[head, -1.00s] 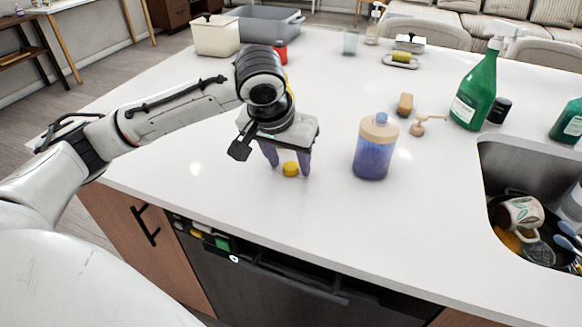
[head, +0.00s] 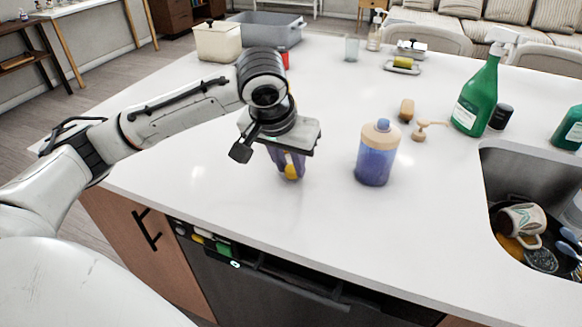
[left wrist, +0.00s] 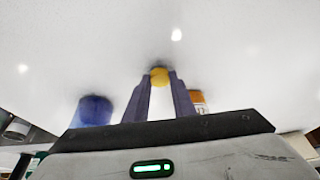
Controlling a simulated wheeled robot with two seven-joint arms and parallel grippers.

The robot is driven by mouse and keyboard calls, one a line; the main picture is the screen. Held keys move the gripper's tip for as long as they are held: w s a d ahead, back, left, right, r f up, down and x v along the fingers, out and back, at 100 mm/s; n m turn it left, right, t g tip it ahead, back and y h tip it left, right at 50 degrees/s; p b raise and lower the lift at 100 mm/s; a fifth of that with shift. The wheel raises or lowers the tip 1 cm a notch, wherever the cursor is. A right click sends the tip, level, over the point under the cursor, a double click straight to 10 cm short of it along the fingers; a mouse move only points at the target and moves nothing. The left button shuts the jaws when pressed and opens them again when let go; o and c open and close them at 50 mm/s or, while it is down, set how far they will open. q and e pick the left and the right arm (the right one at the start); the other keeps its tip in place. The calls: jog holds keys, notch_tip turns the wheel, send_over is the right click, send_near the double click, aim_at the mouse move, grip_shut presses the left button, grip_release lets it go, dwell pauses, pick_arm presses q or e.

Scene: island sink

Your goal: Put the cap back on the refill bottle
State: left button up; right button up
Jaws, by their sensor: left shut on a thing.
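The small yellow cap (head: 291,172) is between the fingers of my left gripper (head: 289,177), which is shut on it just above or at the white counter. In the left wrist view the cap (left wrist: 159,77) sits between the purple fingertips. A blue-purple bottle (head: 376,160) with a tan top stands upright to the right of the gripper, apart from it. In the left wrist view an orange-and-white item (left wrist: 200,103) shows partly behind a finger; I cannot tell whether it is the refill bottle. My right gripper is not in view.
A tan pump head (head: 425,128) and a small brown item (head: 406,109) lie behind the blue bottle. A green spray bottle (head: 476,98) stands near the sink (head: 500,165), which holds dishes. A cream canister (head: 217,41) and grey bin (head: 268,28) stand at the back left. The front counter is clear.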

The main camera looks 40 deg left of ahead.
aim_at(290, 172)
pick_arm(q)
notch_tip(290, 172, up, 9)
jog(key=p, duration=0.1)
jog(key=shift+r, duration=0.15)
jog(key=s+d+f, duration=0.1)
jog(key=d+f, duration=0.1)
jog(key=d, duration=0.1)
jog(key=s+d+f+m, duration=0.1)
jog(key=s+d+f, duration=0.1)
jog(key=d+f, duration=0.1)
jog(key=s+d+f+m+h, duration=0.1)
jog(key=s+d+f, duration=0.1)
jog(key=d, duration=0.2)
jog(key=shift+s+f, duration=0.1)
jog(key=shift+f, duration=0.05)
